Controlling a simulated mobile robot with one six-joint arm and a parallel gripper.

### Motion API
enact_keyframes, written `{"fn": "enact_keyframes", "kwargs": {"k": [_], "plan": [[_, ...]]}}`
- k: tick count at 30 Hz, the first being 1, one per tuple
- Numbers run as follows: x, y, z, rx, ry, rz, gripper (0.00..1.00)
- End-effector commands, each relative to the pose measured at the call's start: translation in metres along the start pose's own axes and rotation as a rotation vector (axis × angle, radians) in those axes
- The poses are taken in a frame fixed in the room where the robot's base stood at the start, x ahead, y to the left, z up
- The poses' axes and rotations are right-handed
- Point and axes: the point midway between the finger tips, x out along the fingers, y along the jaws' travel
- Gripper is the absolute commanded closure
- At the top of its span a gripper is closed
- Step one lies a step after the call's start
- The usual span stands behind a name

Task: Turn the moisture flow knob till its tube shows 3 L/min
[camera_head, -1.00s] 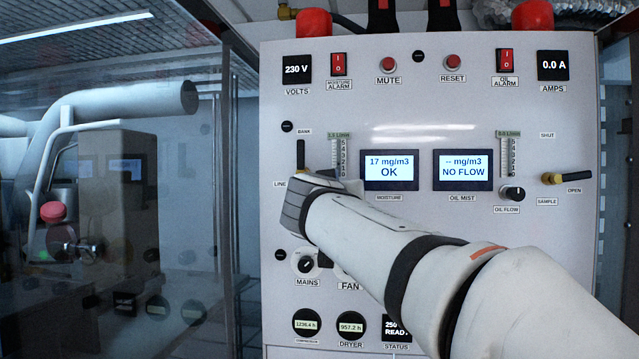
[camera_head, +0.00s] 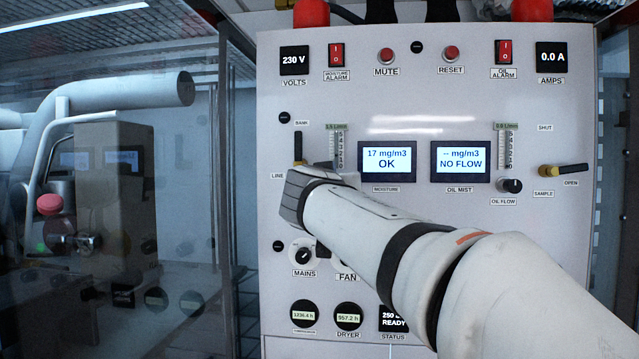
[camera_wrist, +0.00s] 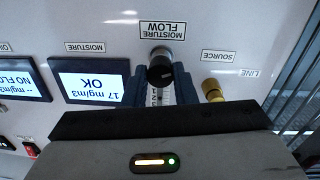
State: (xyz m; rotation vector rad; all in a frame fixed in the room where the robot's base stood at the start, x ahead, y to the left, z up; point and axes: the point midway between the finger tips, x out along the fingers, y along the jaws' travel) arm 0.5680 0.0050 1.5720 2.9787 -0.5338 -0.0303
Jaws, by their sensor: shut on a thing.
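The moisture flow knob (camera_wrist: 160,68) is black and round, under the upside-down MOISTURE FLOW label in the wrist view. My gripper (camera_wrist: 160,78) has its two dark fingers on either side of the knob and is shut on it. The moisture tube (camera_head: 336,148), with its scale, stands left of the moisture display in the head view. A small green readout (camera_head: 337,127) tops the tube; its digits are too blurred to read surely. My wrist hides the knob in the head view.
The moisture display (camera_head: 387,161) shows 17 mg/m3 OK; the oil mist display (camera_head: 460,161) shows NO FLOW. A yellow-and-black valve handle (camera_head: 298,150) stands close left of the tube. The oil flow knob (camera_head: 509,186) is farther right. MAINS and FAN controls lie below my wrist.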

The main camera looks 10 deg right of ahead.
Motion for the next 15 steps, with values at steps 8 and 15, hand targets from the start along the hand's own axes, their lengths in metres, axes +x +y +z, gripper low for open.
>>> {"fn": "enact_keyframes", "kwargs": {"k": [8,15], "plan": [[0.0000,0.0011,0.0019,-0.056,0.002,0.004,0.98],[0.0001,0.0011,0.0039,-0.214,0.009,0.005,0.98]]}}
